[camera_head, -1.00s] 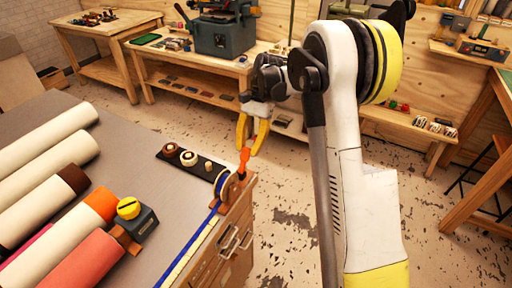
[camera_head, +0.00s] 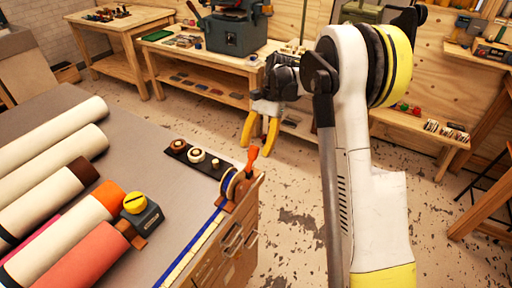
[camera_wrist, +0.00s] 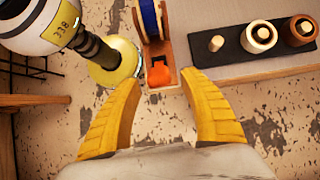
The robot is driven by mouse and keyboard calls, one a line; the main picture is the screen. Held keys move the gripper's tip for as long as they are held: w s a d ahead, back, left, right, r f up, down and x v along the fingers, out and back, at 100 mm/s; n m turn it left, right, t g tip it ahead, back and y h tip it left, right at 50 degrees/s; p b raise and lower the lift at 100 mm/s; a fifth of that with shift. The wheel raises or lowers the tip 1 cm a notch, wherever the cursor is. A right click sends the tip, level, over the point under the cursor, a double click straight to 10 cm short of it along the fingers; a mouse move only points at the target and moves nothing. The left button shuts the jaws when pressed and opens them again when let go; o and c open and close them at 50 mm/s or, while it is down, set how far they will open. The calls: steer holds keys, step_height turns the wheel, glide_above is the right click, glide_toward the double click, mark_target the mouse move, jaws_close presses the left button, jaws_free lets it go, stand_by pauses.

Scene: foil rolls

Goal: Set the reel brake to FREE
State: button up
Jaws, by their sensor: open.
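The reel (camera_head: 232,184) stands in a brown wooden holder (camera_head: 240,192) at the table's right corner, with blue tape running along the table edge. An orange lever (camera_head: 252,156), which looks like the reel brake, rises from the holder and leans slightly right. In the wrist view the orange lever (camera_wrist: 159,77) shows end-on, just beyond and between my fingertips, with the reel (camera_wrist: 149,18) behind it. My gripper (camera_head: 260,130) is open and empty, its yellow fingers pointing down above and beyond the lever; the wrist view also shows it (camera_wrist: 162,92). No FREE marking is readable.
Foil rolls (camera_head: 60,187) and a dark block with a yellow knob (camera_head: 136,203) lie on the grey table (camera_head: 150,150). Floor right of the table is open.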

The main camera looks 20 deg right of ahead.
step_height(320, 180, up, 10)
stand_by(0.5)
